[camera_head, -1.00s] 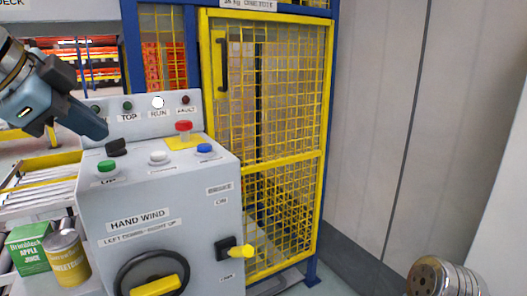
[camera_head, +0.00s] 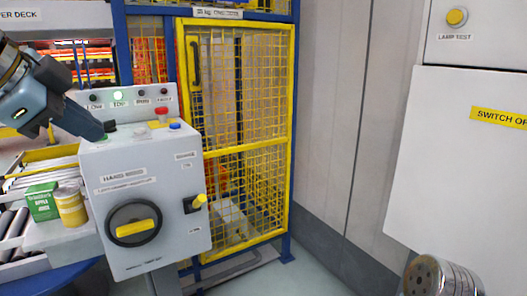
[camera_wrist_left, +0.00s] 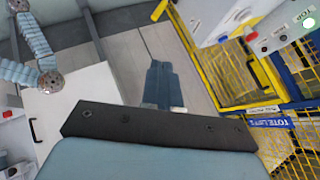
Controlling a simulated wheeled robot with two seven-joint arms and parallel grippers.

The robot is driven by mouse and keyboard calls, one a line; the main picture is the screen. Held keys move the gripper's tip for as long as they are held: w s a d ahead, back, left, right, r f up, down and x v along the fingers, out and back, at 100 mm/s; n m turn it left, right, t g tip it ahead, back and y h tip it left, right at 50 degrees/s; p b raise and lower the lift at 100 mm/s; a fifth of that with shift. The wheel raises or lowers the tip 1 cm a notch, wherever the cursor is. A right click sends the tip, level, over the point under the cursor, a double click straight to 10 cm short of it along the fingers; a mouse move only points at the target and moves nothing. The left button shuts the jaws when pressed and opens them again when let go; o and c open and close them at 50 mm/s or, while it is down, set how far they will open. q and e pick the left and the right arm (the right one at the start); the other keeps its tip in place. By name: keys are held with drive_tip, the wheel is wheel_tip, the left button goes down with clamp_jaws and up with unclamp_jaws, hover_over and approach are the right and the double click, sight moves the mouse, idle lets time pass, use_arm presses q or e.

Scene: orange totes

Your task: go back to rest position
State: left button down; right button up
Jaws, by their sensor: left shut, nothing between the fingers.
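My left gripper (camera_head: 98,130) comes in from the left in the head view. Its blue-grey fingers are closed together and empty, tips in front of the left part of the control console (camera_head: 150,205). Whether they touch it cannot be told. The closed fingers also show in the left wrist view (camera_wrist_left: 163,85), against grey wall panels. My right gripper is not in view; a ribbed metal part of my own body is at the bottom right of the head view.
The console has a black hand wheel with yellow grip (camera_head: 135,227), a yellow-tipped lever (camera_head: 196,203) and a lit green TOP lamp (camera_head: 118,94). A yellow mesh gate (camera_head: 240,130) stands behind. A green carton (camera_head: 41,202) and yellow can (camera_head: 70,207) stand left. A white cabinet (camera_head: 465,170) is at right.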

use_arm(q)
drive_tip(key=w+d+f+n+g, duration=0.1)
drive_tip(key=w+d+f+n, duration=0.15)
drive_tip(key=w+f, duration=0.65)
drive_tip(key=w+d+f+n+g, duration=0.1)
drive_tip(key=w+d+f, duration=0.2)
drive_tip(key=w+f, duration=0.6)
drive_tip(key=d+f+n+g, duration=0.1)
drive_tip(key=d+f, duration=0.1)
drive_tip(key=f, duration=1)
drive_tip(key=d+f+n+g, duration=0.1)
drive_tip(key=d+f+n, duration=0.1)
drive_tip(key=f, duration=0.9)
drive_tip(key=s+d+f+n+g+h, duration=0.15)
drive_tip(key=s+f, duration=0.25)
drive_tip(key=f, duration=0.6)
drive_tip(key=s+d+f+n+y, duration=0.1)
drive_tip(key=s+d+f+n, duration=0.15)
drive_tip(key=f, duration=0.85)
drive_tip(key=s+f+n+g, duration=0.1)
drive_tip(key=s+f+n, duration=0.1)
drive_tip(key=s+f, duration=0.4)
drive_tip(key=s+d+f+n+g, duration=0.1)
drive_tip(key=s+f, duration=0.6)
drive_tip(key=s, duration=0.7)
drive_tip(key=shift+s+f+n, duration=0.25)
drive_tip(key=shift+s+n, duration=0.05)
drive_tip(key=shift+n, duration=0.55)
